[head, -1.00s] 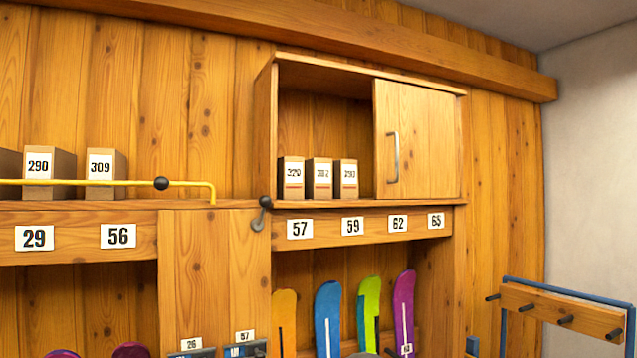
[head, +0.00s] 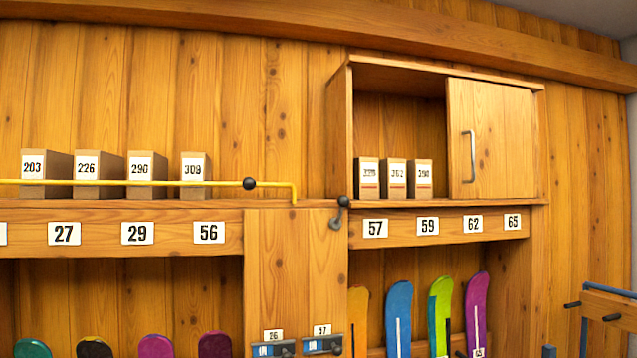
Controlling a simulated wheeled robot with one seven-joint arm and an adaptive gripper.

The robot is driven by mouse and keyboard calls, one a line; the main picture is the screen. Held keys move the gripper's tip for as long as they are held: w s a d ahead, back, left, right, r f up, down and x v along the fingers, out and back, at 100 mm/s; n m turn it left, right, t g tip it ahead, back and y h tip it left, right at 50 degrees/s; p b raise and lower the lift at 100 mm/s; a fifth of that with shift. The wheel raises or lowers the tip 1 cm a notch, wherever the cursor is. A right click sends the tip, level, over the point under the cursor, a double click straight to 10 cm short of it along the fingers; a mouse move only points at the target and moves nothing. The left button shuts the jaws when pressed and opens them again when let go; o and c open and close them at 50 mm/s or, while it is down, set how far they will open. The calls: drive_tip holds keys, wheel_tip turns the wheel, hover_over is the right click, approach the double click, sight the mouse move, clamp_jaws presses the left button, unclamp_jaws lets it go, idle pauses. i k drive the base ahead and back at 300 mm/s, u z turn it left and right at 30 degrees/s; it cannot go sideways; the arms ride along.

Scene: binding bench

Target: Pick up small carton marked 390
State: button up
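Three small cartons with white labels stand side by side in the open left part of the wall cabinet. Their labels are too blurred to read surely. The right carton (head: 420,179) has a label that looks like 390 or 290. The middle carton (head: 393,179) looks like 362 or 352, and the left carton (head: 366,180) begins with a 3. All stand upright on the cabinet floor. My gripper is not in the head view.
The cabinet's sliding door (head: 490,140) covers its right half. Larger boxes, including one marked 309 (head: 193,170), stand on the left shelf behind a yellow bar (head: 110,183). Colourful boards (head: 398,315) stand below. A peg rack (head: 605,305) is at lower right.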

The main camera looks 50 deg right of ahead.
sight(419, 171)
drive_tip(key=u, duration=0.3)
drive_tip(key=k, duration=1.15)
drive_tip(key=z, duration=1.55)
drive_tip(key=i, duration=0.3)
drive_tip(key=z, duration=0.1)
